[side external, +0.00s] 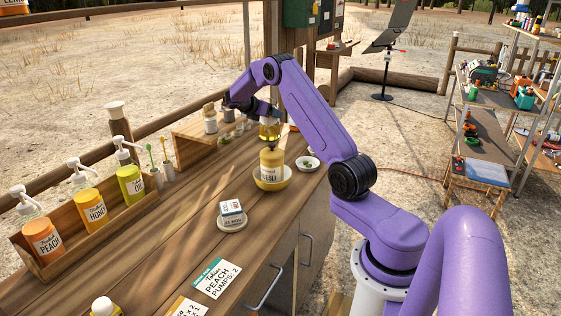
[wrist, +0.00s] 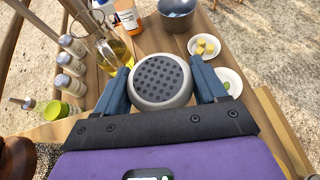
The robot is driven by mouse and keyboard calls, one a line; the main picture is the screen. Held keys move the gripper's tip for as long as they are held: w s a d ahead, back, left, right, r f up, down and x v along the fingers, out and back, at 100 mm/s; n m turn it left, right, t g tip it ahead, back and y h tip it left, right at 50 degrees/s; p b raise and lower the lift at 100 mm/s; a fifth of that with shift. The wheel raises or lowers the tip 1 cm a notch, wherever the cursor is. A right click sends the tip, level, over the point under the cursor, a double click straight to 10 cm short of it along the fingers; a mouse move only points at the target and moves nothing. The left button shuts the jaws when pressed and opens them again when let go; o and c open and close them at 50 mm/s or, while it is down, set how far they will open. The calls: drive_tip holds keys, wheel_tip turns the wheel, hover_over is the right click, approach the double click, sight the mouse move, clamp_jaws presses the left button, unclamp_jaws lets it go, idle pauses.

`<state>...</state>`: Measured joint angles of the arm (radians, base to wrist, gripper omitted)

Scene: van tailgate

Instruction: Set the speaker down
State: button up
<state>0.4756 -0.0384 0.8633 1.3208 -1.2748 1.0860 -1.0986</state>
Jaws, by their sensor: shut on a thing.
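The speaker (wrist: 161,80) is a round, pale grey puck with a dark dotted grille facing the wrist camera. My gripper (wrist: 160,78) is shut on it, with one blue finger on each side. In the side view my gripper (side external: 266,109) is over the far end of the wooden counter (side external: 190,212), near the jar rack. The speaker is not clearly made out there. I cannot tell whether its underside touches the counter.
An oil bottle (wrist: 114,52) stands close left of the speaker, beside several spice jars (wrist: 72,66). A grey pot (wrist: 178,16) and two white bowls (wrist: 204,47) (wrist: 230,80) stand beyond and right.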

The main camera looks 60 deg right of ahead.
drive_tip(key=s+d, duration=0.3)
drive_tip(key=d, duration=0.2)
drive_tip(key=f, duration=1.3)
drive_tip(key=shift+w+a, duration=0.15)
drive_tip(key=shift+w, duration=0.15)
drive_tip(key=shift+f, duration=2.25)
drive_tip(key=shift+f, duration=0.1)
drive_tip(key=o, duration=1.1)
drive_tip(key=shift+o, duration=0.2)
drive_tip(key=shift+a+r, duration=0.1)
drive_tip(key=shift+r, duration=0.1)
drive_tip(key=v, duration=0.7)
drive_tip(key=shift+w+a, duration=0.15)
